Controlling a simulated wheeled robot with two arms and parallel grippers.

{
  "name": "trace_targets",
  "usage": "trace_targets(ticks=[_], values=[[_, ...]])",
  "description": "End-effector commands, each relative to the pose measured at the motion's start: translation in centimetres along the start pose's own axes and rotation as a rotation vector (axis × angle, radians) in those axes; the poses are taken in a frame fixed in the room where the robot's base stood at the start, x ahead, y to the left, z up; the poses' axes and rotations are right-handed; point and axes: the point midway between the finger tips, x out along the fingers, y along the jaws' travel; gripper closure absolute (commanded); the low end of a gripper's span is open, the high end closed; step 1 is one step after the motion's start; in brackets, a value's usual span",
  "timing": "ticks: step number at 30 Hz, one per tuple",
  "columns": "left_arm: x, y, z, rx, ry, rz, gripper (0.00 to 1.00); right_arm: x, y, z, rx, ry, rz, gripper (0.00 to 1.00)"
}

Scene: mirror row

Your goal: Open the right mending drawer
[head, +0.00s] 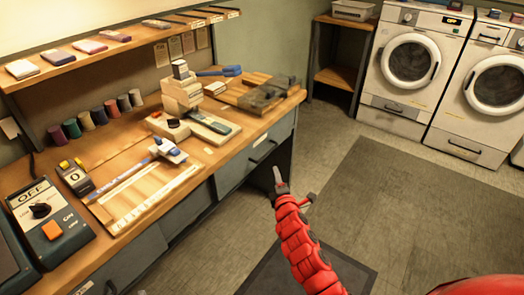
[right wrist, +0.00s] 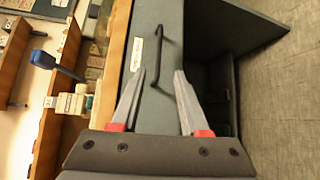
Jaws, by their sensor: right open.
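The right mending drawer (head: 236,174) is the grey front under the right end of the wooden workbench. It looks closed, with a dark bar handle (head: 263,151) and a pale label above. My right gripper (head: 278,178), on the red arm, is in front of and below the handle in the head view. In the right wrist view its two fingers (right wrist: 160,73) are spread and empty. The handle (right wrist: 166,46) shows beyond and between the fingertips against the drawer front (right wrist: 153,112); I cannot tell the exact gap. My left gripper is out of view.
The bench top (head: 110,148) holds a control box (head: 48,222), thread spools and tools. Dark open space lies under its right end. Another drawer front (head: 135,262) is at the lower left. Washing machines (head: 412,65) stand at the back right. The floor mat (head: 430,205) is clear.

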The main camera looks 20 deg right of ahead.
Motion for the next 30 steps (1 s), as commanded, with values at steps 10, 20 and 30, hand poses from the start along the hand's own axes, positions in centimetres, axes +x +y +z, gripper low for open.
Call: trace_targets(ticks=[10, 20, 30], values=[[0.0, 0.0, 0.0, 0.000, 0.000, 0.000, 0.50, 5.0, 0.2, -0.1, 0.007, 0.002, 0.002, 0.55], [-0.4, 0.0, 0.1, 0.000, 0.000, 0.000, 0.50, 9.5, 0.1, -0.1, 0.008, 0.001, 0.001, 0.55], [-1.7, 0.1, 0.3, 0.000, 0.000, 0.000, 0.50, 13.5, 0.0, -0.2, 0.008, 0.003, 0.002, 0.55]])
